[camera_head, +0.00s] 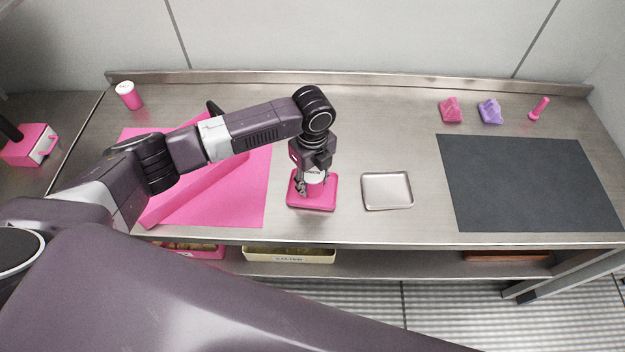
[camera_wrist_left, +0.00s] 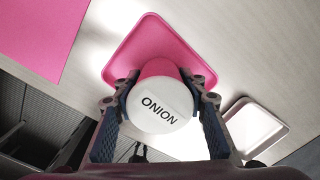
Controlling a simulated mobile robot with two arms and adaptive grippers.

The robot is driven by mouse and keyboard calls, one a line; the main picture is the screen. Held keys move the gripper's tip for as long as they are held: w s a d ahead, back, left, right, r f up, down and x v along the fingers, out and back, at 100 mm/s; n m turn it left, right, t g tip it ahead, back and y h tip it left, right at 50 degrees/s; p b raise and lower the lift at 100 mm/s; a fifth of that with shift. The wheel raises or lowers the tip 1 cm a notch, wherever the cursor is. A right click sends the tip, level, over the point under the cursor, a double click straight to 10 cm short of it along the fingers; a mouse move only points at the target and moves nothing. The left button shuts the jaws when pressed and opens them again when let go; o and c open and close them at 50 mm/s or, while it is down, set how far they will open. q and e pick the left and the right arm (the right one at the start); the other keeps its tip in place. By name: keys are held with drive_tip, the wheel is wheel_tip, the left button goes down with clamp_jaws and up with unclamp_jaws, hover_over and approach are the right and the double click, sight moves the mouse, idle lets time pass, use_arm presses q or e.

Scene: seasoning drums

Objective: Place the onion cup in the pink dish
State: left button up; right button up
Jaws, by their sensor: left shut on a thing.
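The onion cup is pink with a white lid lettered ONION (camera_wrist_left: 160,104). In the left wrist view it sits between the two fingers of my left gripper (camera_wrist_left: 163,100), which is shut on it. In the head view my left gripper (camera_head: 314,186) points down over the pink dish (camera_head: 325,204), and the cup's white lid (camera_head: 314,178) shows between the fingers. The pink dish is a shallow square tray, also seen behind the cup in the left wrist view (camera_wrist_left: 150,35). Whether the cup's base touches the dish is hidden. My right gripper is not in view.
A metal tray (camera_head: 387,191) lies just right of the dish, with a dark mat (camera_head: 530,183) further right. A pink mat (camera_head: 255,190) lies left under my arm. Another white-lidded pink cup (camera_head: 128,96) stands back left. Small pink and purple items (camera_head: 490,112) stand back right.

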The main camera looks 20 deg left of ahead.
use_arm(q)
drive_tip(key=shift+f, duration=0.1)
drive_tip(key=o, duration=1.2)
wheel_tip(320, 180, up, 11)
drive_tip(key=b, duration=0.3)
drive_tip(key=shift+r, duration=0.6)
